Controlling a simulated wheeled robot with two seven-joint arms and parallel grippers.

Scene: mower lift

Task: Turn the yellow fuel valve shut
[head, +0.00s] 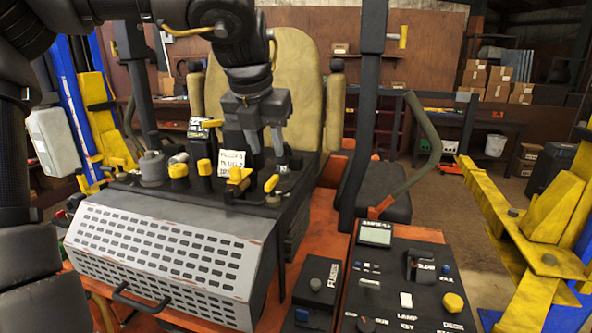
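Several yellow handles stand on the dark console behind the perforated grey cover. One yellow lever (238,178) sits just in front of a white label (231,162) whose text is too small to read. A second yellow handle (271,183) is to its right. I cannot tell for certain which one is the fuel valve. My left gripper (265,148) hangs from above over this part of the console, pointing down. Its two fingers are apart with nothing visible between them, and its tips appear above and behind the yellow levers. My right gripper is out of view.
The perforated cover (165,250) with a black handle fills the front. Yellow knobs (178,170) and a grey cap (152,168) stand left of the lever. A control panel (405,290) is at right. A black post (364,110) and the seat (293,80) stand behind.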

